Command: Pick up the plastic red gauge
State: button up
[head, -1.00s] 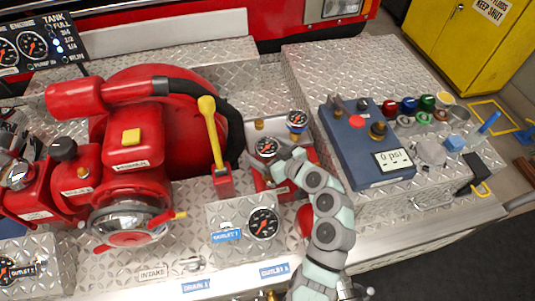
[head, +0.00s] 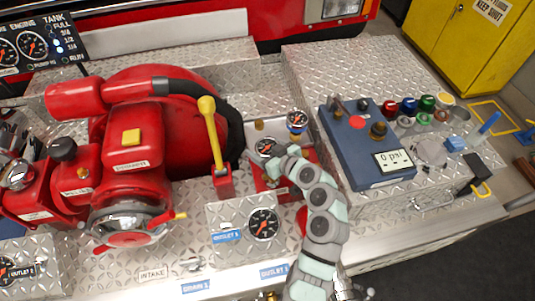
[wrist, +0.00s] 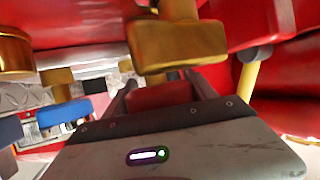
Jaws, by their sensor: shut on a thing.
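The red gauge (head: 265,148), with a round dark face, sits above the red and metal panel right of the yellow lever in the head view. My gripper (head: 279,155) is at its right side, its fingertips partly hidden by my wrist. In the wrist view, my gripper (wrist: 162,92) has its two dark fingers on either side of a red piece (wrist: 160,96), which appears to be the gauge's body. A brass fitting (wrist: 178,43) is just beyond the fingers. The gauge's face is not visible in the wrist view.
A blue-bodied gauge (head: 297,121) stands close behind and to the right. The yellow lever (head: 211,130) and red pump (head: 135,150) are to the left. A blue box (head: 365,150) with a pressure display is to the right, with several coloured caps beyond it.

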grip_shut()
jog(key=shift+r, duration=0.1)
